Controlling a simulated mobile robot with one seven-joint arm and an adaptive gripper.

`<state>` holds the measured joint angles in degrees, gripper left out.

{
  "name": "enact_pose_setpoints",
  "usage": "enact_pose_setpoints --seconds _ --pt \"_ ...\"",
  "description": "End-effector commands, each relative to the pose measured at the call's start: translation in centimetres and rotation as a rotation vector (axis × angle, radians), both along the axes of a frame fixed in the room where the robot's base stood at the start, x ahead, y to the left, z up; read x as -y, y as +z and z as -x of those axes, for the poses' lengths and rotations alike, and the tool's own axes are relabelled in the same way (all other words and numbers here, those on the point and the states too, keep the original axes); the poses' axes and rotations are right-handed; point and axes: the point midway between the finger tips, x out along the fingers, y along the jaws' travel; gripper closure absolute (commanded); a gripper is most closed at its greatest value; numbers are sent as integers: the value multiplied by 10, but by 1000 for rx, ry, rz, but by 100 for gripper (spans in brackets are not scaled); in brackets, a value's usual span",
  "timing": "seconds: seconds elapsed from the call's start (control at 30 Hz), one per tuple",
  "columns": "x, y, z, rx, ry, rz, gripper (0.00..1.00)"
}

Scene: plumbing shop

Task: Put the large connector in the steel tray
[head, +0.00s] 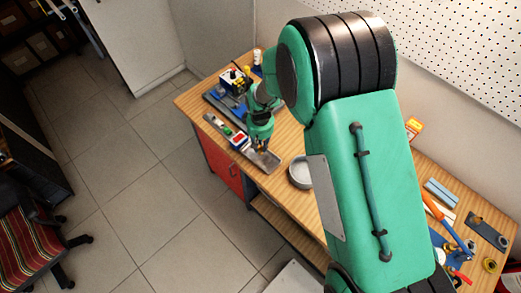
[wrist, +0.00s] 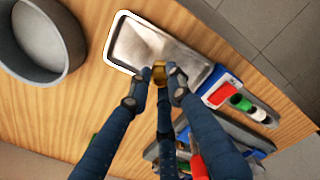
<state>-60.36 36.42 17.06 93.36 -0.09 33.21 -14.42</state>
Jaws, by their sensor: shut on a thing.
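My gripper (wrist: 158,88) is shut on a brass connector (wrist: 159,71), the large connector, which shows between the fingertips in the wrist view. The fingers hide part of it. The connector is too small to make out there.
A round grey dish (wrist: 76,55) stands left of the steel tray. A holder with red, green and white items (wrist: 238,100) adjoins the tray's right end. Blue-grey parts lie below it. In the head view, tools and fittings (head: 455,240) lie at the bench's right end.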

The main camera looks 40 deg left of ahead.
Motion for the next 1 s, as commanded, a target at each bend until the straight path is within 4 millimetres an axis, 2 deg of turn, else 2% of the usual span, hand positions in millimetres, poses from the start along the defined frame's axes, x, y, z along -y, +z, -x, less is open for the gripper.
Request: enact_pose_setpoints --seconds 0.3,0.7,1.0 --pt "0 -1 0 0 0 0 100" --pt "0 -33 0 0 0 0 100" --pt "0 -35 0 0 0 -1 100"
